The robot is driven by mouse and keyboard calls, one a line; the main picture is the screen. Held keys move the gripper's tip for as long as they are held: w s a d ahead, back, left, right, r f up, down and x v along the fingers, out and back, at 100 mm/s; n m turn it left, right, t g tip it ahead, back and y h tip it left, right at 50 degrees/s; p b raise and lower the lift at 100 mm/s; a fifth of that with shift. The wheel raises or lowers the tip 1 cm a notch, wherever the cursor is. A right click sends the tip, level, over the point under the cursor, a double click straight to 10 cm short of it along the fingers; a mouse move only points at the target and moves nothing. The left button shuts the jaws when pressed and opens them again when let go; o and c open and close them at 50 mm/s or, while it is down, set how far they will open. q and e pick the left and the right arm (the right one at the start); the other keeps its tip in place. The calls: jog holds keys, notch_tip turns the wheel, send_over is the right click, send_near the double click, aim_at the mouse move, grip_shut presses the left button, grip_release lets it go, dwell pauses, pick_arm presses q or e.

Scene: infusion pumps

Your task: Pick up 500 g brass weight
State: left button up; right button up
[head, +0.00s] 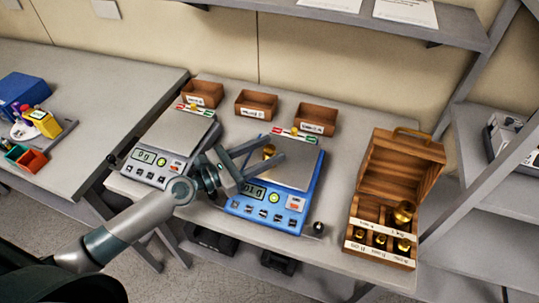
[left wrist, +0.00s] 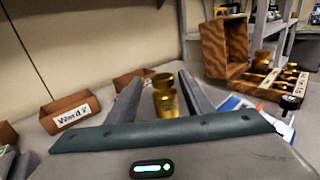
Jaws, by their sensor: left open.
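A brass weight (head: 269,151) stands on the steel pan of the blue scale (head: 265,211). My left gripper (head: 271,149) is open over this pan, with its two fingers reaching to either side of the weight. In the left wrist view the brass weight (left wrist: 167,103) appears between the open fingers. I cannot tell whether either finger touches it. The blue scale's display is partly hidden by the gripper. My right gripper is not in view.
An open wooden box (head: 397,160) with several brass weights (head: 404,212) stands at the right. A grey scale (head: 172,139) reading 0 g is at the left. Small brown trays (head: 256,104) line the back. A shelf (head: 350,17) hangs above.

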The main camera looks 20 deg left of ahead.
pick_arm(q)
jog(key=x, duration=0.1)
jog(key=p+x, duration=0.1)
jog(key=x, duration=0.1)
jog(key=shift+d+r, duration=0.25)
jog(key=shift+d, duration=0.05)
jog(key=shift+w+d+f, duration=0.15)
jog(key=shift+w+d, duration=0.15)
jog(key=shift+w, duration=0.1)
